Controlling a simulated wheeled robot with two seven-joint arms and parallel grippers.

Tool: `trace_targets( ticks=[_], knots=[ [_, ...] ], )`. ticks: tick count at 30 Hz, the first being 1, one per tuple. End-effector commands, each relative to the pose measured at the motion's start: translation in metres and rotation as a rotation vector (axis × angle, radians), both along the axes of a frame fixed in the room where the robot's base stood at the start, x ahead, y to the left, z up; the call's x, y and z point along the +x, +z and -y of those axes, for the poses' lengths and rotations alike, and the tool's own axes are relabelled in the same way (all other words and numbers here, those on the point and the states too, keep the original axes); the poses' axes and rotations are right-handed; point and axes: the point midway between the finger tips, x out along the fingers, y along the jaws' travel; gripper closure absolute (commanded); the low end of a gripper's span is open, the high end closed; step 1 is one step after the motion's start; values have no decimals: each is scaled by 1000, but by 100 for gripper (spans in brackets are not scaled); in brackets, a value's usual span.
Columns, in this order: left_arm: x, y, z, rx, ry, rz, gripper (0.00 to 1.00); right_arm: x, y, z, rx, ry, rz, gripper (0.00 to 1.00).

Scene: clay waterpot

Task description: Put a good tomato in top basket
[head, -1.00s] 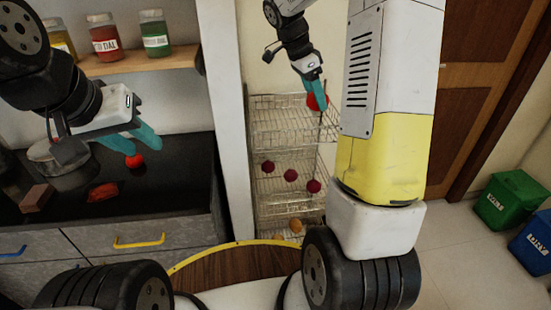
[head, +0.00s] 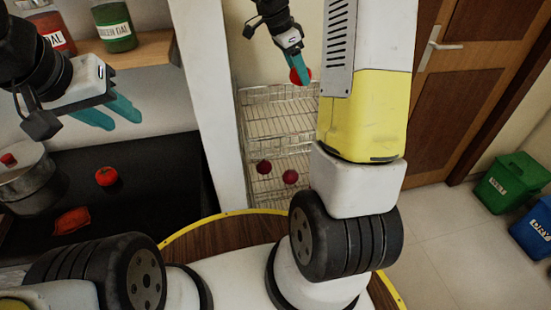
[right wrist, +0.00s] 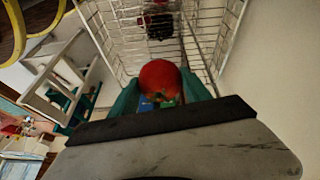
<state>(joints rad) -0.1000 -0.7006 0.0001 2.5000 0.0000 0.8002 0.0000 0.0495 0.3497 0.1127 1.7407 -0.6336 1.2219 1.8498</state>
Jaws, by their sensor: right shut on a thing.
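My right gripper (head: 303,76) is shut on a round red tomato (head: 294,76), which also shows between the teal fingers in the right wrist view (right wrist: 160,78). In the head view it appears at the upper rim of the wire rack's top basket (head: 280,118); whether it is over the basket is unclear. The basket looks empty where visible; my right arm hides its right side. My left gripper (head: 112,114) is open and empty above the black counter. A second red tomato (head: 106,177) lies on the counter below it, apart from the fingers.
Dark red round vegetables (head: 263,167) sit in a lower basket. A flat red-orange piece (head: 72,220) and a metal pot (head: 22,180) are on the counter (head: 160,170). A white wall edge (head: 217,110) separates counter and rack. Green (head: 512,183) and blue bins stand right.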

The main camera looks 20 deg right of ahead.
Motion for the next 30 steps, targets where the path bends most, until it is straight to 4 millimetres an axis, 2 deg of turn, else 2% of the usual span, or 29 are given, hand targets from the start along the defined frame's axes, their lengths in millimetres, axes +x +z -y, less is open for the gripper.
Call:
trace_targets(
  ticks=[3, 9, 20, 21, 24, 30],
  knots=[
    [0, 0, 0, 0, 0, 0, 64, -1, -15, 0, 1, -1, -2, 87],
    [0, 0, 0, 0, 0, 0, 64, 0, -32, 0, 0, 0, -1, 87],
    [0, 0, 0, 0, 0, -1, 64, 0, -36, 0, 1, -1, 0, 87],
    [0, 0, 0, 0, 0, -1, 64, 0, -36, 0, 1, -1, 0, 40],
    [0, 0, 0, 0, 0, -1, 64, 0, -36, 0, 1, -1, 0, 21],
    [0, 0, 0, 0, 0, -1, 64, 0, -36, 0, 1, -1, 0, 19]
  ],
)
